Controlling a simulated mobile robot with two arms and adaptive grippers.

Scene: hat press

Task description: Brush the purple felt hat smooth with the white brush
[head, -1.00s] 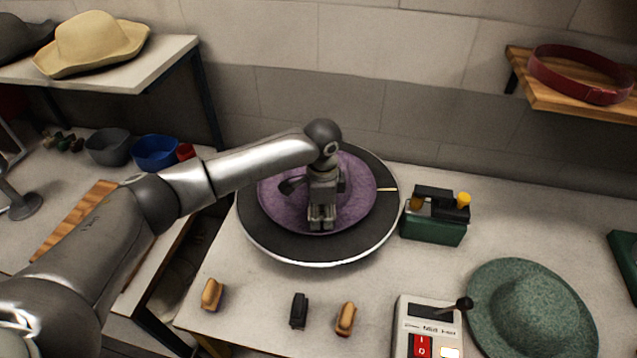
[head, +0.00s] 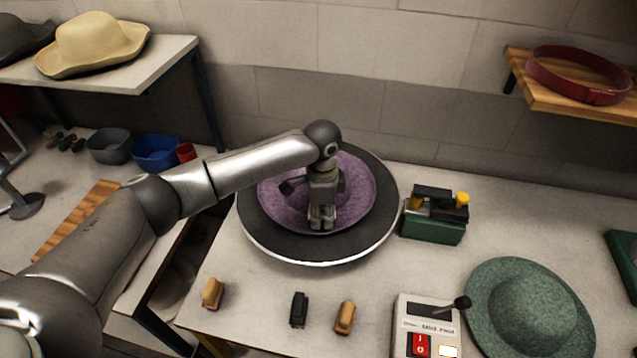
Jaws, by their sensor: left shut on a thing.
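The purple felt hat (head: 356,190) lies on a round black turntable (head: 270,236) with a pale rim, on the table. My left arm reaches in from the left, and my left gripper (head: 321,222) points down over the front middle of the hat. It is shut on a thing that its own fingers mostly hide. I take this to be the white brush, as no white brush shows elsewhere. I cannot tell whether it touches the felt. My arm and gripper hide part of the hat. My right gripper is not in view.
Three small brushes (head: 299,310) lie along the front. A green box (head: 432,228) stands close right of the turntable. A control box (head: 427,325) with a lever and a green hat (head: 530,310) are at front right. A red band (head: 578,75) sits on the wall shelf.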

